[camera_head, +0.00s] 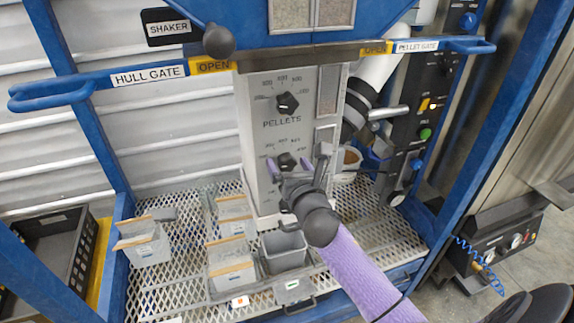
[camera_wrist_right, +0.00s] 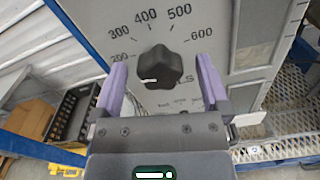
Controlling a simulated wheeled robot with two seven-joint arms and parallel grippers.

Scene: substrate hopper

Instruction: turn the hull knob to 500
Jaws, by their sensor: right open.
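The lower dark knob (camera_head: 286,162) is on the grey panel, under the PELLETS knob (camera_head: 287,103). In the right wrist view a black lobed knob (camera_wrist_right: 160,67) has a scale from 200 to 600 around it. The label under it is mostly hidden; its end looks like "LS". A short white mark shows on the knob's left side, below the 200. My right gripper (camera_head: 298,161) is open at the lower knob. In the wrist view its purple fingers (camera_wrist_right: 161,62) stand either side of the knob, with gaps visible. My left gripper is not in view.
Blue rails labelled HULL GATE (camera_head: 148,75) and PELLET GATE (camera_head: 417,46) run above. Several small bins, one a grey bin (camera_head: 284,252), stand on the mesh shelf (camera_head: 185,215) below. A metal handle (camera_head: 388,112) juts out right of the panel.

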